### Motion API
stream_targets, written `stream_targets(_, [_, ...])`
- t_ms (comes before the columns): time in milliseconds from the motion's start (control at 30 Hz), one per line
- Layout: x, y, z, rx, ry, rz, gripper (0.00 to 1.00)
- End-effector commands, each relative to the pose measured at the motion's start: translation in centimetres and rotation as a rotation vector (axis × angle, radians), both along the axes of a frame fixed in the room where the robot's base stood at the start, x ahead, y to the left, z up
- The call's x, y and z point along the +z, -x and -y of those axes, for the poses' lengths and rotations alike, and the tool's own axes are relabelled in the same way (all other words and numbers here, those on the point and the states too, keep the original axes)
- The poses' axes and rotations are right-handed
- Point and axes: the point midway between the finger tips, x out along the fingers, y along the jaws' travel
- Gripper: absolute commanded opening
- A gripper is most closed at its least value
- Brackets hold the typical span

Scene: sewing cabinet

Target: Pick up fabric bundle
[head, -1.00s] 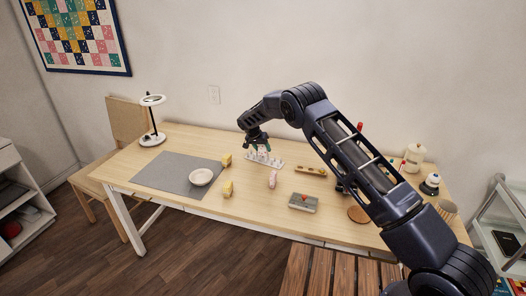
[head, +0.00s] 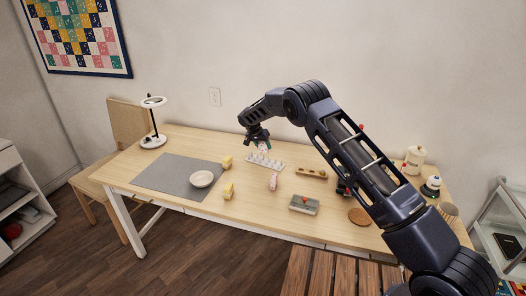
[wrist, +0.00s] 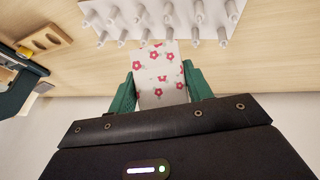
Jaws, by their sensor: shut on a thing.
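A white fabric bundle with red flowers (wrist: 160,76) is between the green fingers of my gripper (wrist: 160,90) in the wrist view. The fingers are shut on its two sides. In the head view my gripper (head: 260,145) is over the back middle of the table, just above a white peg rack (head: 262,161). The rack's pegs (wrist: 168,20) show just beyond the bundle in the wrist view. The bundle is small and partly hidden by the fingers in the head view. A pink bundle (head: 273,183) lies on the table in front of the rack.
A white bowl (head: 201,180) sits on a grey mat (head: 155,178). A wooden block with holes (head: 311,172) and a grey box (head: 303,206) are to the right. A lamp (head: 152,141) stands at the left.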

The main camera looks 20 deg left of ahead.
Motion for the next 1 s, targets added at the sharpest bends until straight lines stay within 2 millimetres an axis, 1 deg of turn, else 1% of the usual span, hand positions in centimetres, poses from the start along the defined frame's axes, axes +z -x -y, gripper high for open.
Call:
stream_targets(33, [1.4, 0.0, -0.1, 0.000, -0.003, 0.002, 0.25])
stream_targets(400, [10.9, 0.0, 0.0, -0.001, -0.002, 0.002, 0.25])
stream_targets(600, [14.5, 0.0, 0.0, 0.000, -0.002, 0.001, 0.25])
stream_targets(700, [15.6, 0.0, 0.0, -0.001, 0.000, 0.000, 0.25])
stream_targets(800, [16.2, -0.1, 0.0, 0.005, -0.001, 0.003, 0.25])
stream_targets(900, [16.4, -0.4, 0.2, 0.035, -0.005, 0.018, 0.25])
stream_targets(1000, [16.1, -0.9, 0.5, 0.096, -0.014, 0.050, 0.25])
